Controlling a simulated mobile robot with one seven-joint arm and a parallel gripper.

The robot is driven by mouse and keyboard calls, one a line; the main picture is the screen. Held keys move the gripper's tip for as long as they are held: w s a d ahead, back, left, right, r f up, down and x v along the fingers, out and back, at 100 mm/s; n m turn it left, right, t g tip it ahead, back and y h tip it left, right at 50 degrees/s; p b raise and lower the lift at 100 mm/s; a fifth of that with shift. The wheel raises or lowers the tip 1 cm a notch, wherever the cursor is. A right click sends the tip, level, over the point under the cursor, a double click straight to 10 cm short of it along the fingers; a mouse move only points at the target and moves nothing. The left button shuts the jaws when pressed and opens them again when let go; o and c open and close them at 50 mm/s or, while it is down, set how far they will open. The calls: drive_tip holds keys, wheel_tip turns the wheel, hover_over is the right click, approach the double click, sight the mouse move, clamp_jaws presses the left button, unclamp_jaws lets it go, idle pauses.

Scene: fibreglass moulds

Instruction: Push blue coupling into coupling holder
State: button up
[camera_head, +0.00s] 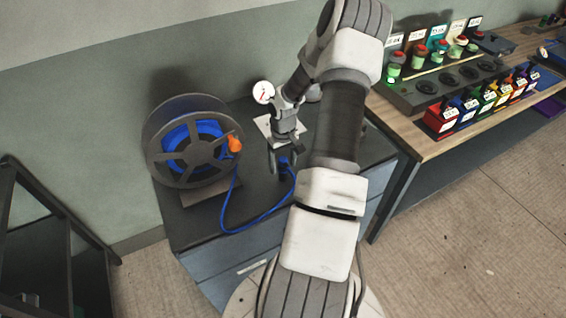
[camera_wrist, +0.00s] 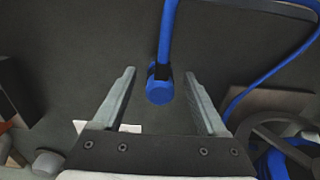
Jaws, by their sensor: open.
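The blue coupling (camera_wrist: 159,90) is a short blue cylinder with a black collar, on the end of a blue hose. In the wrist view it lies between the two fingers of my gripper (camera_wrist: 160,74), with a visible gap to each finger. My gripper is open. In the head view my gripper (camera_head: 284,160) points down above the dark cabinet top, and the blue coupling (camera_head: 285,164) shows small between its fingers. I cannot tell whether the coupling rests on something. I cannot clearly make out the coupling holder; my gripper and arm hide part of the cabinet top.
A hose reel (camera_head: 163,150) with an orange part (camera_head: 235,144) stands left on the cabinet (camera_head: 195,225). The blue hose (camera_head: 240,229) loops across the front. A round gauge (camera_head: 263,92) and a pale plate (camera_head: 264,127) are behind my gripper. A wooden bench (camera_head: 445,140) with colored containers stands right.

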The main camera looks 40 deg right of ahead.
sight(283, 159)
wheel_tip(283, 159, up, 18)
drive_tip(key=shift+f, duration=0.25)
idle(0.4)
idle(0.4)
